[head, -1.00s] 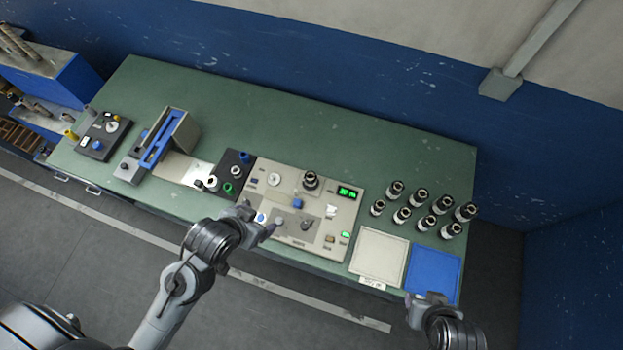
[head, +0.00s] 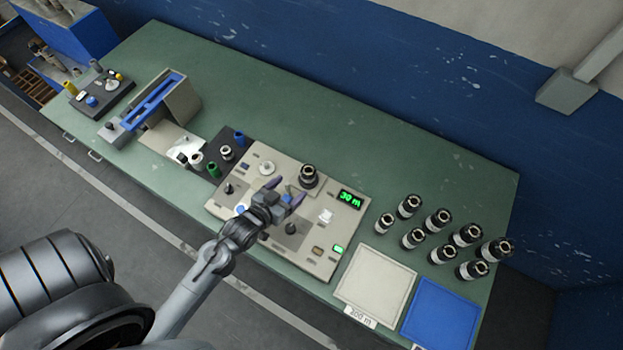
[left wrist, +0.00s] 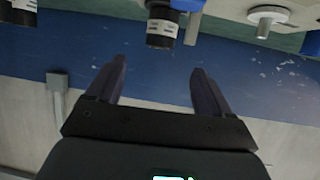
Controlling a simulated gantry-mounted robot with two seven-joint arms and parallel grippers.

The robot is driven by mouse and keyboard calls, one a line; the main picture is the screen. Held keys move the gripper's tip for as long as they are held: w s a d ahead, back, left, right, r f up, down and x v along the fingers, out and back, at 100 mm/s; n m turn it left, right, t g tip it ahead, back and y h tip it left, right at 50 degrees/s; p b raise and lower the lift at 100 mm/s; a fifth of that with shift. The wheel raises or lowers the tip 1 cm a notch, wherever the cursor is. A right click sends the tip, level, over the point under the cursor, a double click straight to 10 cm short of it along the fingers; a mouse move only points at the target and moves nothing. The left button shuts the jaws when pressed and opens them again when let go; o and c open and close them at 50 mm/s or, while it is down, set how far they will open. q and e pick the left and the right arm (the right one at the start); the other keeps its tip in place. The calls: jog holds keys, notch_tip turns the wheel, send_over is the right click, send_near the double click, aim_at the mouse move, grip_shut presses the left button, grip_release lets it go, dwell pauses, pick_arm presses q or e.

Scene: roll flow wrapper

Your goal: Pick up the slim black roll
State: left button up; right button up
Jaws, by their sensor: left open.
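A black roll (head: 309,177) with a pale core stands upright on the beige control panel (head: 330,235). In the left wrist view a black roll with a white label (left wrist: 162,26) shows just beyond and between the fingertips. Several similar black rolls stand at the table's right; the narrowest-looking is the front left one (head: 386,223). I cannot tell for sure which one the task calls slim. My left gripper (head: 285,193) is open and empty above the panel, just in front of the panel's roll; its fingers also show in the left wrist view (left wrist: 157,70). My right gripper is out of view.
A white tray (head: 376,285) and a blue tray (head: 440,312) lie at the table's front right. A green screen (head: 350,199) reads 30 m. Blue, green and white rolls stand on a black rack (head: 215,150) left of the panel. The table's back is clear.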

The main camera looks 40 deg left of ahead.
aim_at(311, 168)
pick_arm(q)
jog(key=shift+x, duration=5.3)
jog(key=shift+w+r, duration=0.1)
jog(key=shift+r, duration=0.05)
jog(key=shift+c, duration=0.3)
jog(key=c, duration=1)
jog(key=shift+r, duration=0.2)
